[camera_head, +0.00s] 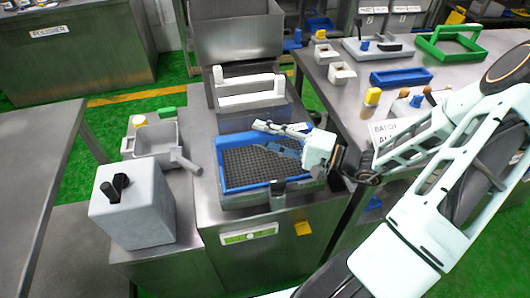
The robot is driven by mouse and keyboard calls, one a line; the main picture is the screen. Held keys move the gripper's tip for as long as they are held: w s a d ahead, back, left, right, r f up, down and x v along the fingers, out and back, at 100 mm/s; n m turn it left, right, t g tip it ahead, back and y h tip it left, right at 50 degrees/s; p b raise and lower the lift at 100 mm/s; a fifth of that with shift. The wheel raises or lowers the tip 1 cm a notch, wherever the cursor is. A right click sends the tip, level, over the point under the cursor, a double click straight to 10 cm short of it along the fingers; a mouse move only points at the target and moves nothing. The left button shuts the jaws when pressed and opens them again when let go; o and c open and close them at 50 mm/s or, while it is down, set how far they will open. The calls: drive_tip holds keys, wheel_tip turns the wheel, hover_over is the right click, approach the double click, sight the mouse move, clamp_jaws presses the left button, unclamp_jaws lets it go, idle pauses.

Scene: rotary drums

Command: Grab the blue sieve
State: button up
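The blue sieve (222,178) is a rectangular blue frame around a dark mesh. It sits in the steel station at the middle of the view. My gripper (262,137) reaches in from the right over the sieve's upper right part, with its fingers pointing left. The fingers look spread apart with nothing between them. The arm and fingers hide part of the sieve's right side and far edge. I cannot tell whether a finger touches the frame.
A white-handled part (250,93) stands just behind the sieve. A grey box with a black handle (133,208) and a grey bin (153,140) are to the left. The right table holds a blue tray (401,77), a green tray (434,50) and small containers.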

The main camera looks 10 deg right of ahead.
clamp_jaws()
drive_tip(key=shift+r, duration=0.1)
idle(0.4)
